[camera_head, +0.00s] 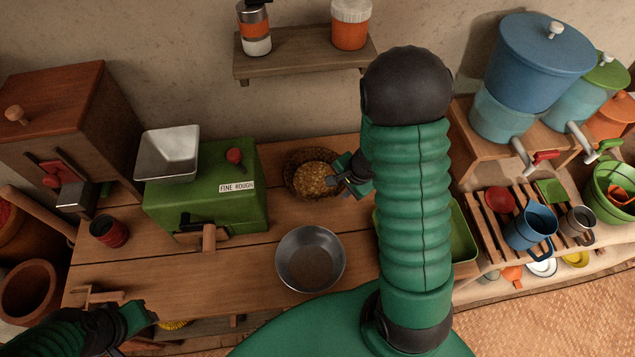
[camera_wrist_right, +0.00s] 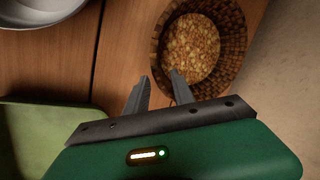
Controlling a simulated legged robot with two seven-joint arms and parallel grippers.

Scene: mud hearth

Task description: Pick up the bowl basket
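The bowl basket (camera_head: 290,178) is a round, dark brown woven basket holding golden-brown grain-like contents. It sits upright at the back of the wooden counter, near the wall. It also shows at the top of the right wrist view (camera_wrist_right: 160,45). My right gripper (camera_head: 337,181) is at the basket's right side. In the wrist view its two fingers (camera_wrist_right: 160,78) are apart, one outside the near rim and one overlapping the rim. Whether they touch it I cannot tell. My left gripper (camera_head: 128,322) is at the lower left, away from the basket; its fingers are not clear.
A metal bowl (camera_head: 310,260) stands in front of the basket. A green mill (camera_head: 210,195) with a metal hopper stands to its left. A green tray (camera_head: 463,235) lies partly behind my right arm. A shelf (camera_head: 300,55) with two jars hangs above. Blue dispensers (camera_head: 535,55) stand at right.

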